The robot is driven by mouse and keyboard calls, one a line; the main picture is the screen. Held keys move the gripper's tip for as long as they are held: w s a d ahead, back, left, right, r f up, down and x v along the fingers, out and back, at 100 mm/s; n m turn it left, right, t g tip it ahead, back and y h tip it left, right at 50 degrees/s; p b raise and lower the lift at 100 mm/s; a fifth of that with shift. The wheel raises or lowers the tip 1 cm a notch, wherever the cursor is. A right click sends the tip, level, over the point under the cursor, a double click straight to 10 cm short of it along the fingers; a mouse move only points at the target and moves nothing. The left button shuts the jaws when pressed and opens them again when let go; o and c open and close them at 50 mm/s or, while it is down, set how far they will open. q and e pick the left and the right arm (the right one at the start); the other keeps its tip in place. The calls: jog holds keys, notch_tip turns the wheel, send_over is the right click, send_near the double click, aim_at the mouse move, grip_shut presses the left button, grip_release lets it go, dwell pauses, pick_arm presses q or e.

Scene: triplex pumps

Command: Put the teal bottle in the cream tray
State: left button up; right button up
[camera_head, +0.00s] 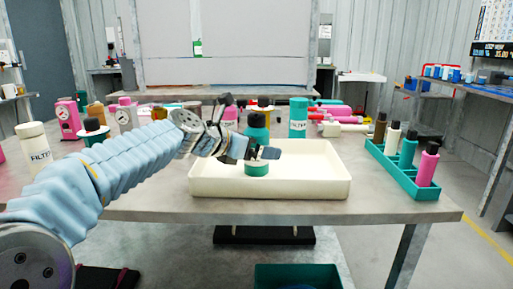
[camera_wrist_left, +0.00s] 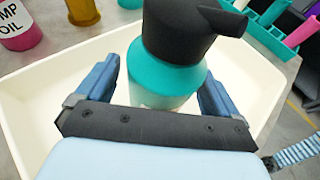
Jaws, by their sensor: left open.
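The teal bottle (camera_head: 257,124) has a black pump top and stands upright inside the cream tray (camera_head: 320,188), its teal base on the tray floor. In the left wrist view the bottle (camera_wrist_left: 180,78) shows teal shoulders, a paler lower part and the large black top. The tray (camera_wrist_left: 40,100) surrounds it there. My left gripper (camera_head: 262,153) is open, with one finger on each side of the bottle. The left wrist view shows a gap between each finger and the bottle. The gripper hides the bottle's middle in the head view. My right gripper is not in view.
A teal rack (camera_head: 400,174) with several bottles stands right of the tray. A teal filter canister (camera_head: 298,118) stands behind the tray. A cream filter canister (camera_head: 34,146) stands at the left. The table front right is clear.

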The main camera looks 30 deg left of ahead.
pick_arm(q)
jog(key=v, duration=1.2)
jog(key=shift+p, duration=0.4)
